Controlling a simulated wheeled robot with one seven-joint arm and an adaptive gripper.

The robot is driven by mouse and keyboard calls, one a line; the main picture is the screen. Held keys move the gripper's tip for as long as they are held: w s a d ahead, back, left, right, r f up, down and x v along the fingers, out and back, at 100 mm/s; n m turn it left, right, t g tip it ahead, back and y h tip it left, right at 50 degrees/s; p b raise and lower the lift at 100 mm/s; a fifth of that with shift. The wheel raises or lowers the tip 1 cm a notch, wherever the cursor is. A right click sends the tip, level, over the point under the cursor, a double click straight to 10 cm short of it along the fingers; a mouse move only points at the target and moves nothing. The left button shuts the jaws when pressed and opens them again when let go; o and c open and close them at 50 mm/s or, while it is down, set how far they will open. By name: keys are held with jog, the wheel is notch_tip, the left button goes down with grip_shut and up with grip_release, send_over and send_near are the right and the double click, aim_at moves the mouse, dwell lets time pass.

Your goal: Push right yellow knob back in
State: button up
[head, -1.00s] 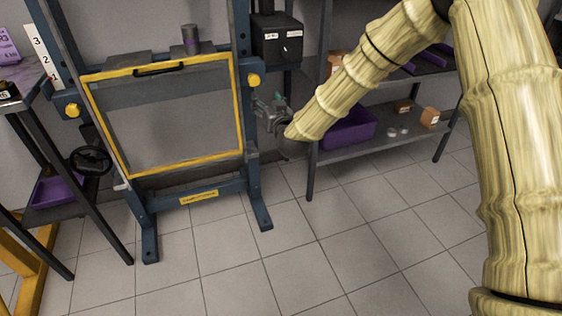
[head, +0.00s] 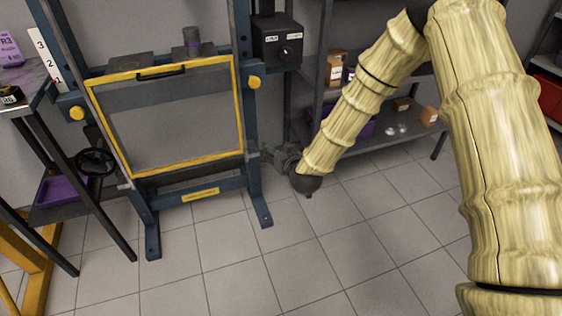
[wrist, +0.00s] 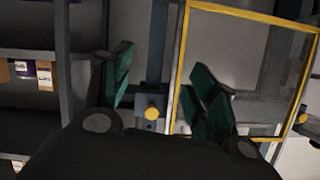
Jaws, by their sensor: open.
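The right yellow knob (head: 254,82) sits on the right post of the blue press frame (head: 243,120), beside the yellow-edged guard panel (head: 170,115). In the wrist view, the same knob (wrist: 152,113) shows between my green finger pads, with a gap on both sides. How far it sticks out is hard to tell. The left yellow knob (head: 76,113) is on the other post, and it shows at the right of the wrist view (wrist: 303,118). My gripper (head: 272,152) is open and empty, low and to the right of the right post, below the knob and apart from it.
A black control box (head: 277,42) hangs above and right of the knob. A shelf (head: 385,140) with a purple bin and small boxes stands behind my arm. The tiled floor (head: 290,255) in front is clear.

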jog(key=shift+g, duration=0.6)
jog(key=shift+s+d+f+p, duration=0.2)
jog(key=shift+s+d+f, duration=0.05)
jog(key=shift+s+f, duration=0.55)
jog(key=shift+s+d+f+p, duration=0.2)
jog(key=shift+s+d+f, duration=0.05)
jog(key=shift+s+f, duration=0.5)
